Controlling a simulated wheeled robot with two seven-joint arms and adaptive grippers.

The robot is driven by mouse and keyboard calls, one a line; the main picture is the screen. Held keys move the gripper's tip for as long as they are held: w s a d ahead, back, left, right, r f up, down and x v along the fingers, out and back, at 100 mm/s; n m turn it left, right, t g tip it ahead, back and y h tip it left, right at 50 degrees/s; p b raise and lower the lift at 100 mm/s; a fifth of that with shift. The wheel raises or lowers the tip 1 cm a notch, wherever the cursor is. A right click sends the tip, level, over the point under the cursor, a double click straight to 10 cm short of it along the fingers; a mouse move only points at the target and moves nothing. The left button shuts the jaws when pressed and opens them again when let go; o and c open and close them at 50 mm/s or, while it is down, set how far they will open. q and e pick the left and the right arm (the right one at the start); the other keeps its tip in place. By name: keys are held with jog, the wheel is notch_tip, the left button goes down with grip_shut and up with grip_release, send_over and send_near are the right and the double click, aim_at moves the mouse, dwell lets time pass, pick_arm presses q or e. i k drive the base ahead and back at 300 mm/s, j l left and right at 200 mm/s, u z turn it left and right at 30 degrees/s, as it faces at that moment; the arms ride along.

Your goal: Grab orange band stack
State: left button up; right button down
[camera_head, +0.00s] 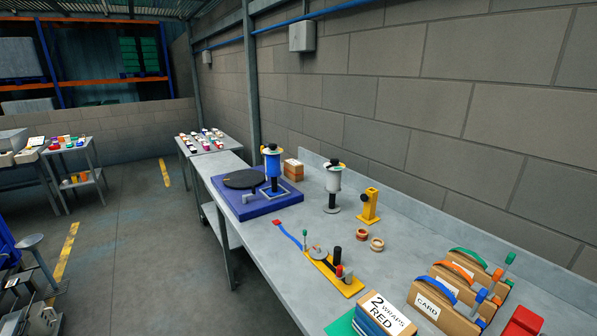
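Three brown card stacks stand in a row at the right end of the long grey workbench, each with a coloured band over its top. The stack with the orange band (461,269) is the middle one, between the green-banded stack (468,256) behind it and the blue-banded stack (431,303) in front. The front stack's label begins with "CARD" and hides much of the orange-banded one. No gripper of mine can be made out in this view.
A yellow tool base (335,275) and a box labelled "2 wraps red" (384,312) lie left of the stacks. Tape rings (361,234), a yellow stand (369,207) and a blue wrapping machine (255,204) are farther back. A red object (524,322) sits at the lower right.

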aim_at(294, 170)
jog(key=i+j+z, duration=0.9)
jog(key=j, duration=0.25)
jog(key=i+j+z, duration=0.25)
jog(key=j, duration=0.15)
jog(key=j+z, duration=0.2)
jog(key=j, duration=0.15)
jog(key=i+j+z, duration=0.1)
jog(key=j+z, duration=0.15)
jog(key=j, duration=0.2)
